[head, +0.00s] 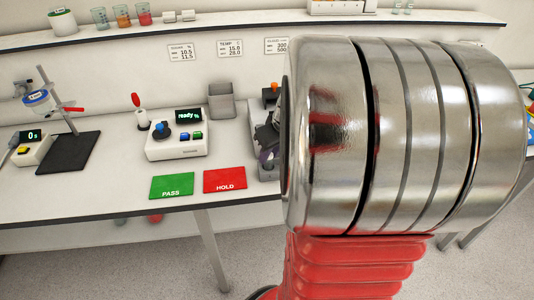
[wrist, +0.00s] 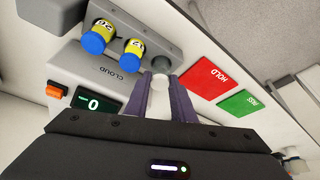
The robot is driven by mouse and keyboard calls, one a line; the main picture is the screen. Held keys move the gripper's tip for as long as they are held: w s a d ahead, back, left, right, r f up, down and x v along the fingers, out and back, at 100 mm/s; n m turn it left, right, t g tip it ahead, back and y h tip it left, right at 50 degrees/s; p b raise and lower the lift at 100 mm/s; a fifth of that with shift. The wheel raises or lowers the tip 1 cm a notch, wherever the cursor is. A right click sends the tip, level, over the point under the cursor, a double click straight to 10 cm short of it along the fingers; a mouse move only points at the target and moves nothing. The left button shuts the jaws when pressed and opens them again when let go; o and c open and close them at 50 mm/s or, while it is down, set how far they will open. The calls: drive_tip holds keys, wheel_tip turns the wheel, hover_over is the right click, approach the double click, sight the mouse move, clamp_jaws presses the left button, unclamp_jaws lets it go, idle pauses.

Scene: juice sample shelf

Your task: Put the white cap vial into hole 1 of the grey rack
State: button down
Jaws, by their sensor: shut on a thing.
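My gripper (wrist: 161,80) is shut on the white cap vial (wrist: 160,84), held between its two purple fingers in the wrist view. The round white cap shows; most of the body is hidden. The grey rack (wrist: 170,48) lies just beyond the fingertips. It holds two yellow vials with blue caps (wrist: 93,43) (wrist: 133,52). The white vial is at the rack's near right end; I cannot tell whether it is above a hole or partly in one. Hole numbers cannot be read. In the head view my arm hides the vial and most of the gripper.
A device marked CLOUD (wrist: 115,72) with a dark display stands beside the rack. Red HOLD (head: 225,180) and green PASS (head: 172,186) mats lie on the bench. A white device with a "ready" display (head: 176,137) and a grey bin (head: 222,101) stand behind.

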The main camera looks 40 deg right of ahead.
drive_tip(key=shift+f, duration=0.2)
drive_tip(key=c, duration=1.4)
unclamp_jaws()
drive_tip(key=shift+c, duration=0.2)
drive_tip(key=v, duration=1.3)
drive_tip(key=shift+s+r, duration=0.15)
drive_tip(key=shift+r, duration=0.2)
